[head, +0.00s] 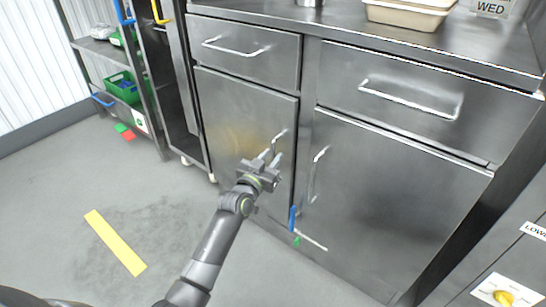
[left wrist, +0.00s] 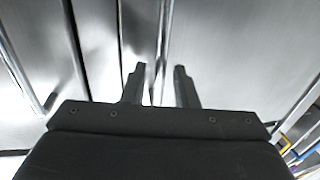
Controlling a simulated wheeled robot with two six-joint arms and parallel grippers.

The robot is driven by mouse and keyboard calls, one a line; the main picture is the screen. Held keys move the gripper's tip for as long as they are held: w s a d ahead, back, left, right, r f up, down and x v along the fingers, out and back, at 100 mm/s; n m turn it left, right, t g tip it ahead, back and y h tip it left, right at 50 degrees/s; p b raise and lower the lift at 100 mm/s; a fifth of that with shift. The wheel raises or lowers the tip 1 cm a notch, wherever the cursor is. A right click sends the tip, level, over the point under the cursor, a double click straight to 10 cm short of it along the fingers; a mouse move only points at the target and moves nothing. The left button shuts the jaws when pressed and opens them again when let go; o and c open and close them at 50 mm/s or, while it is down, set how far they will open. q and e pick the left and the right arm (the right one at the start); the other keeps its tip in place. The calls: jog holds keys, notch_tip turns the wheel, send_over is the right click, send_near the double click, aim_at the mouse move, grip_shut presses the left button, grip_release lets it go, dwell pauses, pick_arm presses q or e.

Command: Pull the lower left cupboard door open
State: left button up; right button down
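The lower left cupboard door (head: 232,117) is a steel panel below a drawer, and it looks closed. Its vertical bar handle (head: 281,135) is near its right edge. My left gripper (head: 270,157) is at this handle, at the handle's lower part. In the left wrist view the two fingers of my left gripper (left wrist: 159,86) are spread apart. The handle bar (left wrist: 163,40) runs up between and beyond them, with gaps to the fingers. Whether a finger touches the bar cannot be told. My right gripper is not in view.
The lower right cupboard door (head: 390,190) with its own handle (head: 316,172) is just to the right. Two drawers, a left drawer (head: 250,50) and a right drawer (head: 400,95), sit above. A shelf rack (head: 150,115) stands left. Grey floor with a yellow strip (head: 115,243) is open in front.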

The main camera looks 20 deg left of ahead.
pick_arm(q)
jog(key=shift+w+d, duration=0.1)
jog(key=shift+w, duration=0.7)
grip_shut()
